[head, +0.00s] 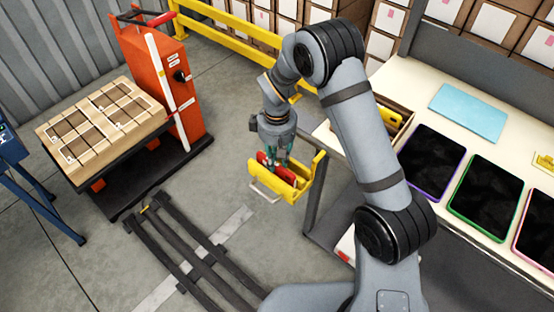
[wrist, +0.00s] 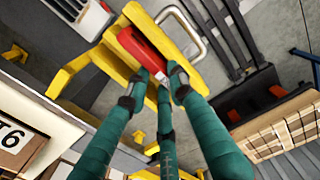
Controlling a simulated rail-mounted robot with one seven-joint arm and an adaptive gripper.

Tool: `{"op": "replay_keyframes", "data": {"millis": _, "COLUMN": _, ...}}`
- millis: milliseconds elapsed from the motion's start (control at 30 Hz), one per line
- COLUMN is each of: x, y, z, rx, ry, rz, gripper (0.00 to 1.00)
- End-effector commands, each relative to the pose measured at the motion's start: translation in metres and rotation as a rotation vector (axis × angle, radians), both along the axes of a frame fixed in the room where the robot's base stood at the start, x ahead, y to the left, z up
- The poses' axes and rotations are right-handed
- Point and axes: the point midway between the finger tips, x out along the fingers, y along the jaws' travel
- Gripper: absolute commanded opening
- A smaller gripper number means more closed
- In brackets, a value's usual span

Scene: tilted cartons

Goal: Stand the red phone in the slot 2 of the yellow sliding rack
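The yellow sliding rack (head: 297,192) juts out from the table's left end, over the floor. It also shows in the wrist view (wrist: 87,57). The red phone (head: 266,164) is at the rack, its lower part inside between the yellow walls; in the wrist view the red phone (wrist: 138,46) runs along the rack's inside. I cannot tell which slot it is in or whether it touches the bottom. My gripper (head: 277,160) is above the rack, with teal fingers pointing down. In the wrist view its fingertips (wrist: 158,80) close around the phone's near end.
A white table (head: 405,135) to the right holds several tablets, a blue sheet (head: 468,112) and a carton with a yellow item (head: 392,117). A red pallet truck (head: 160,80) with boxes stands left. A dark frame (head: 190,250) lies on the floor. A yellow barrier (head: 240,45) is behind.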

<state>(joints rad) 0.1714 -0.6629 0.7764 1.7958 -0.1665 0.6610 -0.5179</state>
Motion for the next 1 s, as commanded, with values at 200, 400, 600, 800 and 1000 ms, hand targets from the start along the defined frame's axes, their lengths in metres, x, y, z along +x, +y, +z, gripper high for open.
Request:
{"op": "replay_keyframes", "data": {"millis": 200, "x": 0.0, "y": 0.0, "z": 0.0, "rx": 0.0, "ry": 0.0, "rz": 0.0, "gripper": 0.37}}
{"op": "replay_keyframes", "data": {"millis": 400, "x": 0.0, "y": 0.0, "z": 0.0, "rx": 0.0, "ry": 0.0, "rz": 0.0, "gripper": 0.41}}
{"op": "replay_keyframes", "data": {"millis": 600, "x": 0.0, "y": 0.0, "z": 0.004, "rx": 0.001, "ry": -0.001, "rz": -0.001, "gripper": 0.41}}
{"op": "replay_keyframes", "data": {"millis": 800, "x": 0.002, "y": 0.001, "z": 0.034, "rx": 0.002, "ry": -0.006, "rz": 0.001, "gripper": 0.41}}
{"op": "replay_keyframes", "data": {"millis": 1000, "x": 0.001, "y": 0.001, "z": 0.077, "rx": 0.002, "ry": -0.005, "rz": -0.001, "gripper": 0.41}}
